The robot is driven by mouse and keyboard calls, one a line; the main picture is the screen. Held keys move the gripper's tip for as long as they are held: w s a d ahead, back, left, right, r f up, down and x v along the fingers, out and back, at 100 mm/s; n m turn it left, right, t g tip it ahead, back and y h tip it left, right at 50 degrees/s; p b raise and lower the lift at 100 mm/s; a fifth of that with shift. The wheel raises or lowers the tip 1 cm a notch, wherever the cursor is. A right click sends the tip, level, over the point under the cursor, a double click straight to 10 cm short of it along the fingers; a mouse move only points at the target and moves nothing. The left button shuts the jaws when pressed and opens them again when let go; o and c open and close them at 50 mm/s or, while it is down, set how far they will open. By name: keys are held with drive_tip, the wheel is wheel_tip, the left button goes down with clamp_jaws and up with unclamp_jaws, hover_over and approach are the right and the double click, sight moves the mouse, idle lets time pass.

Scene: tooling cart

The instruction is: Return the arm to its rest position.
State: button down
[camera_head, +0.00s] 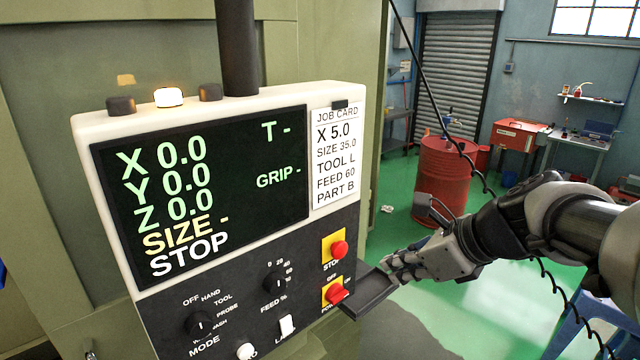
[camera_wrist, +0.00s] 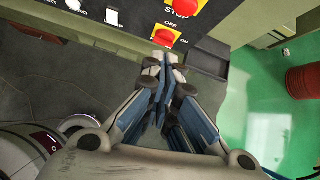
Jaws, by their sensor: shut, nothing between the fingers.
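My arm reaches in from the right in the head view. My gripper (camera_head: 392,268) is shut and empty, close to the right edge of the machine's control panel (camera_head: 240,225). In the wrist view my gripper (camera_wrist: 163,62) has its fingers together, pointing at the panel's lower edge, just below the red power switch (camera_wrist: 164,37). In the head view the power switch (camera_head: 335,293) and the red stop button (camera_head: 339,249) are left of the fingertips. I cannot tell whether the fingers touch the panel.
A dark tray (camera_head: 368,292) juts from the panel's lower right, beside my fingers. A job card (camera_head: 338,155) is on the panel. A red drum (camera_head: 445,180), a red cabinet (camera_head: 518,145) and a bench (camera_head: 582,145) stand behind.

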drive_tip(key=s+a+f+n+g+h+b, duration=0.1)
drive_tip(key=s+f+n+h+b, duration=0.1)
drive_tip(key=s+f+n+b, duration=0.7)
drive_tip(key=s+a+f+n+g+h+b, duration=0.1)
drive_tip(key=s+a+f+n+h+b, duration=0.1)
drive_tip(key=s+f+n+b, duration=0.7)
drive_tip(key=s+f+n+h, duration=0.1)
drive_tip(key=s+f+n, duration=0.2)
drive_tip(key=f+n, duration=0.5)
drive_tip(key=shift+s+a+f+n+b, duration=0.15)
drive_tip(key=shift+s+f+n+b, duration=0.1)
drive_tip(key=shift+f+n+b, duration=0.25)
drive_tip(key=c, duration=2.4)
unclamp_jaws()
drive_tip(key=shift+r, duration=0.1)
